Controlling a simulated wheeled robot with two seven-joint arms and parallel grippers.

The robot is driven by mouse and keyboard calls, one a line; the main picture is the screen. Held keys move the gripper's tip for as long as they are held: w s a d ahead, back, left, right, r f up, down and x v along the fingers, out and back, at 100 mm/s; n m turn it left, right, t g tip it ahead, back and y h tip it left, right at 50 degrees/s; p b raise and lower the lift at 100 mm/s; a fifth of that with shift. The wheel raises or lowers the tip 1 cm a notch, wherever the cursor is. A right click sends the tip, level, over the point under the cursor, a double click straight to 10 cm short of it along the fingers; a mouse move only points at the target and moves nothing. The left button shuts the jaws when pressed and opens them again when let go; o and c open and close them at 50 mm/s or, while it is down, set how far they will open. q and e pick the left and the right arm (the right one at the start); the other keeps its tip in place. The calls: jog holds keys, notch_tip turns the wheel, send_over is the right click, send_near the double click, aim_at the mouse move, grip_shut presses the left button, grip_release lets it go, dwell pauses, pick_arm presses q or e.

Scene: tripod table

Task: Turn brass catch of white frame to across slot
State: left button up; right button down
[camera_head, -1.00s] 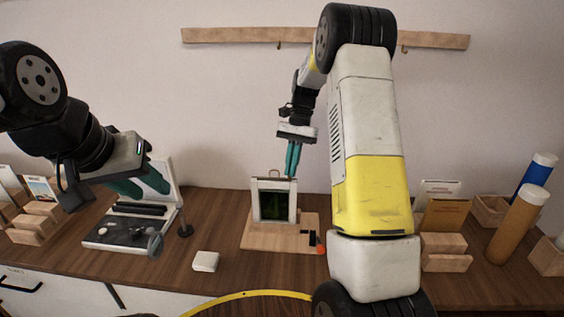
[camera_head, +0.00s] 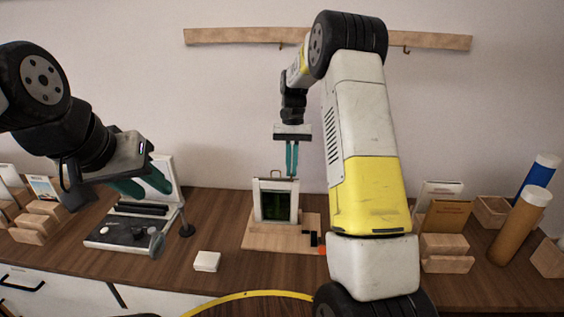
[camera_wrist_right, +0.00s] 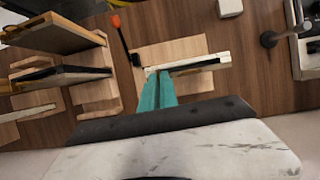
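The white frame (camera_head: 274,186) stands upright on a light wooden base (camera_head: 262,240) on the table, with a dark green panel inside it. A thin loop (camera_head: 275,171) rises from its top. The brass catch is too small to make out. My right gripper (camera_head: 291,175) points down just above and behind the frame's right top corner. In the right wrist view its teal fingertips (camera_wrist_right: 157,73) lie together by one end of the frame's top edge (camera_wrist_right: 197,63), with nothing seen between them. Contact cannot be told. My left gripper (camera_head: 154,192) is open and empty at the left.
An orange-tipped dark tool (camera_wrist_right: 117,27) lies by the base. A small white block (camera_head: 206,261) lies front left. Wooden holders and tubes (camera_head: 519,227) stand right.

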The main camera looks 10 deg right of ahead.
jog(key=shift+a, duration=0.1)
jog(key=c, duration=1.6)
grip_release()
jog(key=v, duration=0.7)
jog(key=shift+w+r, duration=0.25)
jog(key=shift+r, duration=0.05)
jog(key=shift+r, duration=0.1)
